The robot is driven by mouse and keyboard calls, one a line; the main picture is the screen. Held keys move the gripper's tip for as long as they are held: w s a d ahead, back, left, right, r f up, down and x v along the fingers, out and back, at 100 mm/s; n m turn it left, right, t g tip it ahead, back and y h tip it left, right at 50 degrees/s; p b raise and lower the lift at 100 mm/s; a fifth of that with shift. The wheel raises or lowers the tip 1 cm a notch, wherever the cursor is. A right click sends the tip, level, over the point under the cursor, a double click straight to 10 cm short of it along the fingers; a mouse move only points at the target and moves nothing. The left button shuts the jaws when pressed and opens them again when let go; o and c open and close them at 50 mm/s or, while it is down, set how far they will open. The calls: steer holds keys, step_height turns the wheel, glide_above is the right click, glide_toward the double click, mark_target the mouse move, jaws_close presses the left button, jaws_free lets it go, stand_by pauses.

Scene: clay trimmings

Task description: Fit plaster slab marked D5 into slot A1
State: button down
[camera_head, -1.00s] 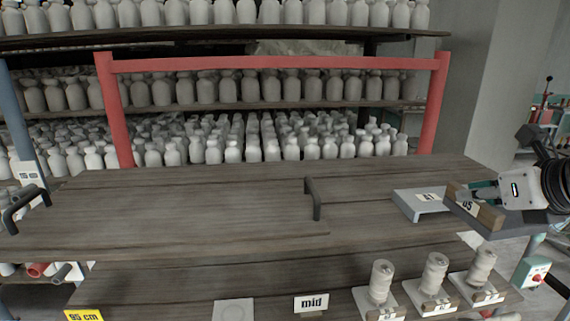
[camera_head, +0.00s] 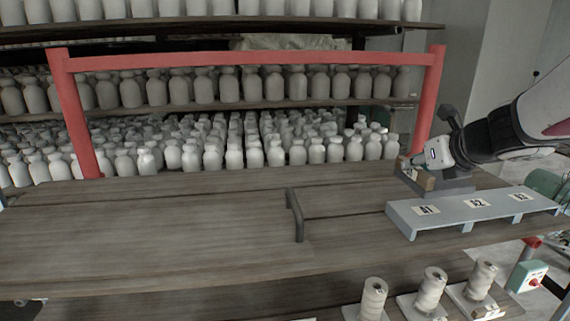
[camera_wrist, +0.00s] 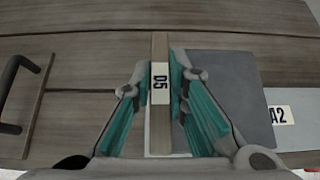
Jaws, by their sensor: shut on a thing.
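My gripper (camera_head: 418,164) is shut on the wooden edge strip marked D5 (camera_wrist: 160,85) in the wrist view. A dark grey plate (camera_wrist: 228,88), seemingly the slab's body, extends right from the strip. In the head view the plate (camera_head: 450,186) is held roughly flat, just behind the light grey rack (camera_head: 403,218). The rack has labels A1 (camera_head: 426,210), A2 (camera_head: 477,203) and A3 (camera_head: 519,196) on top, with openings below. In the wrist view, label A2 (camera_wrist: 277,115) shows beside the plate; A1 is hidden. I cannot tell whether plate and rack touch.
A dark handle (camera_head: 295,214) stands on the wooden table (camera_head: 150,225), left of the rack. The table's left part is clear. Spools (camera_head: 432,290) stand on a lower shelf. A red frame (camera_head: 250,58) and shelves of bottles are behind.

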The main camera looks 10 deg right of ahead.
mark_target(402, 172)
steer(key=w, duration=0.3)
steer(key=shift+w+a+f, duration=0.15)
steer(key=shift+w+a, duration=0.05)
steer(key=shift+a, duration=0.05)
step_height(402, 172, down, 4)
steer(key=shift+w+r+b, duration=0.15)
steer(key=shift+r+b, duration=0.1)
steer(key=shift+b, duration=0.35)
steer(key=shift+f+b, duration=0.55)
steer(key=shift+f, duration=0.05)
steer(key=c, duration=1.6)
jaws_free()
steer(key=shift+o, duration=0.2)
steer(key=shift+s+r, duration=0.1)
steer(key=shift+s, duration=0.1)
